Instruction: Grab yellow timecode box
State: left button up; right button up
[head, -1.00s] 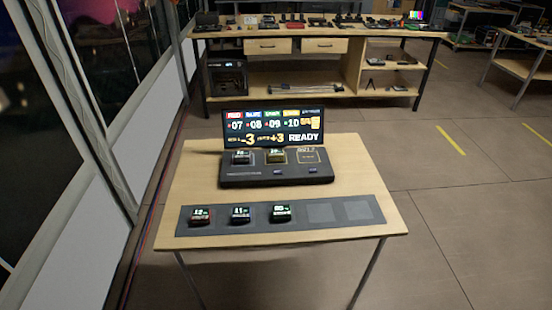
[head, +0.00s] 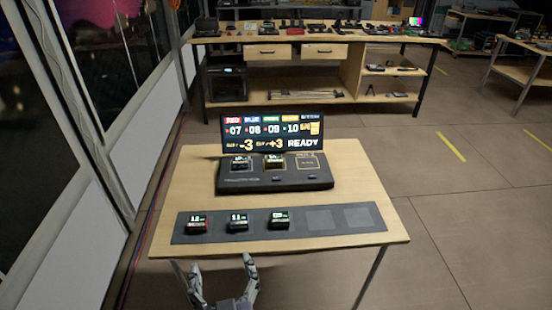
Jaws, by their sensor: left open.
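The yellow timecode box (head: 274,161) appears to be the small box with a yellowish edge in the middle bay of the dark console (head: 232,186). Another small box (head: 240,163) sits in the bay to its left. My left gripper (head: 222,272) is at the bottom of the head view, in front of the table's near edge. Its two fingers are spread apart and empty, pointing toward the table, well short of the console. My right gripper is not in view.
A dark mat (head: 215,238) at the front of the wooden table (head: 190,175) holds a red-edged box (head: 196,223), a dark box (head: 237,221) and a green-edged box (head: 279,219), with two empty squares at right. A lit screen (head: 272,134) stands behind the console.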

aim_at(274, 160)
jog(key=i+l, duration=0.25)
jog(key=i, duration=0.2)
jog(key=i+l, duration=0.55)
jog(key=i, duration=0.3)
